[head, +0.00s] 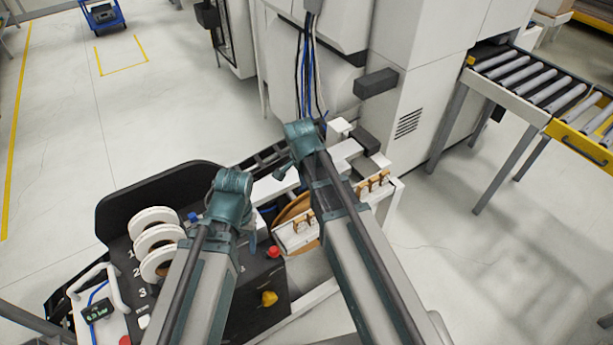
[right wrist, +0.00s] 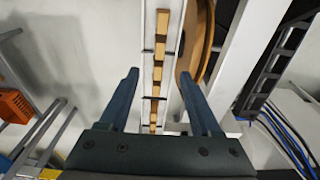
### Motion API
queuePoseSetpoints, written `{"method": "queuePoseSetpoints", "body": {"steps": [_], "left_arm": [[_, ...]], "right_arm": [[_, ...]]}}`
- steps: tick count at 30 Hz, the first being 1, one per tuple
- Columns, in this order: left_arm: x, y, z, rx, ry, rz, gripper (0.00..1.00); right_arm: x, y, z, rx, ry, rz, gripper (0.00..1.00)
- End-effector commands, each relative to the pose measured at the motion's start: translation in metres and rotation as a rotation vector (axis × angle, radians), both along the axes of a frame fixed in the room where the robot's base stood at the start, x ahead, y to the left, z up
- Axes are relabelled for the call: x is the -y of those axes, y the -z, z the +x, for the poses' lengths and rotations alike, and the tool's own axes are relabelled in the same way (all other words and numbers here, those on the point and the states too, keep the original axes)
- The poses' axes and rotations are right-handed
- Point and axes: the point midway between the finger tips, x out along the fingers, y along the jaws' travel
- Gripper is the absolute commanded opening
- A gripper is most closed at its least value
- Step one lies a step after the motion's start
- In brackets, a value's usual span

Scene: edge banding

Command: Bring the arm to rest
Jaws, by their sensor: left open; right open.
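My left gripper (head: 251,236) is mostly hidden behind its own arm in the head view; the part that shows hangs beside the black panel (head: 190,192) and holds nothing that I can see. My right gripper (right wrist: 158,80) is open in the right wrist view, its two dark fingers apart with nothing gripped. Beyond its fingers runs a white rail (right wrist: 147,60) with several wooden-coloured blocks (right wrist: 158,48). In the head view my right arm reaches over the machine and hides its gripper.
Three white tape rolls (head: 155,240) sit on the black panel, near a red button (head: 273,252) and a yellow knob (head: 269,298). A brown disc (head: 292,208) is partly hidden behind my right arm. A roller conveyor (head: 535,88) stands right.

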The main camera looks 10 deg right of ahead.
Motion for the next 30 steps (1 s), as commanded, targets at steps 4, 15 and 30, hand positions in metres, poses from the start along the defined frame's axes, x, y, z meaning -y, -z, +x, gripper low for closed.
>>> {"method": "queuePoseSetpoints", "body": {"steps": [4,15,30], "left_arm": [[0.0,0.001,0.0,0.0,0.0,0.0,0.61],[0.0,0.025,0.0,0.0,0.0,0.0,0.61],[0.0,0.051,0.0,0.0,0.001,0.0,0.61]], "right_arm": [[0.0,0.001,0.0,0.0,0.0,0.0,0.65],[-0.042,0.025,-0.056,-0.085,-0.568,-0.01,0.65],[-0.088,0.051,-0.137,-0.22,-1.517,-0.01,0.65]]}}
